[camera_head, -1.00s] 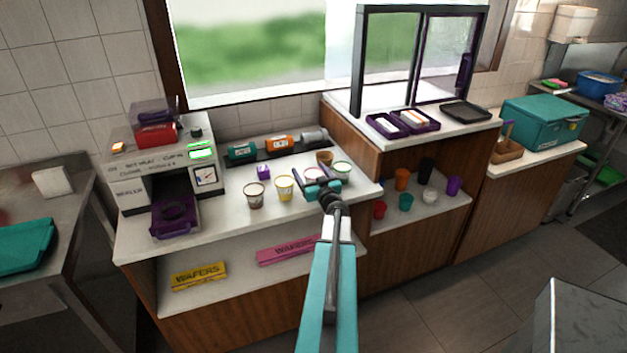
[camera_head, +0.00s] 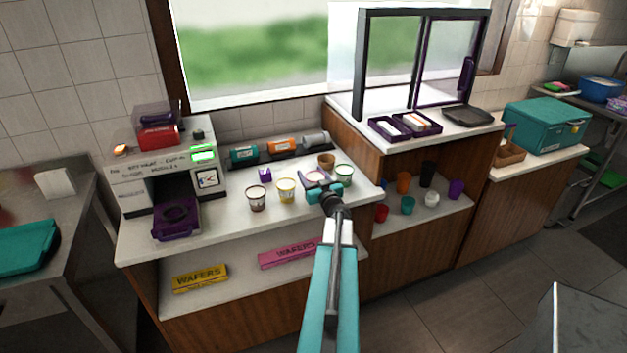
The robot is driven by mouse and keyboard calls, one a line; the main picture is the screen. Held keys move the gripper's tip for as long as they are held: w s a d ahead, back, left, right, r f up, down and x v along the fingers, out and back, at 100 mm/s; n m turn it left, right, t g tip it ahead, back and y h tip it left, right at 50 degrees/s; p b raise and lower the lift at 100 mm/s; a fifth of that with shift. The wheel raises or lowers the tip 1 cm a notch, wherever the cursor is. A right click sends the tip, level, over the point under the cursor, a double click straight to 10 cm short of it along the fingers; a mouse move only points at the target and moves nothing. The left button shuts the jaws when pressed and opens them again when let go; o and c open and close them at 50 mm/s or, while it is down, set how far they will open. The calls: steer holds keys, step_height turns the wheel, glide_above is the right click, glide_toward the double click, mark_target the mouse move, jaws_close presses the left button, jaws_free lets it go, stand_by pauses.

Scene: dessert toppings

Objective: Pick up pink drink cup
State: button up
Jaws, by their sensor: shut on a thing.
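The pink drink cup (camera_head: 313,177) stands among a row of cups on the white counter, partly hidden by my gripper. Only its pinkish top shows. My gripper (camera_head: 322,188), teal with a dark wrist, is at the cup and shut on it. Whether the cup is clear of the counter cannot be told.
A green-rimmed cup (camera_head: 343,173) is close on the right and a brown cup (camera_head: 326,160) is behind.

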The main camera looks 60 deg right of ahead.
mark_target(313, 171)
steer(key=shift+r, duration=0.2)
steer(key=shift+r, duration=0.85)
steer(key=shift+s+a+r+b, duration=0.1)
steer(key=shift+s+r+b, duration=0.15)
steer(key=shift+r, duration=0.15)
steer(key=shift+s+a+r+b, duration=0.1)
steer(key=shift+r+b, duration=0.1)
steer(key=shift+r, duration=0.15)
steer(key=s+a+b, duration=0.1)
steer(key=s+a, duration=0.1)
steer(key=s, duration=0.5)
steer(key=s+a+r+b, duration=0.1)
steer(key=s+a, duration=0.2)
steer(key=s, duration=0.4)
steer(key=shift+s+r, duration=0.2)
steer(key=shift+w, duration=0.1)
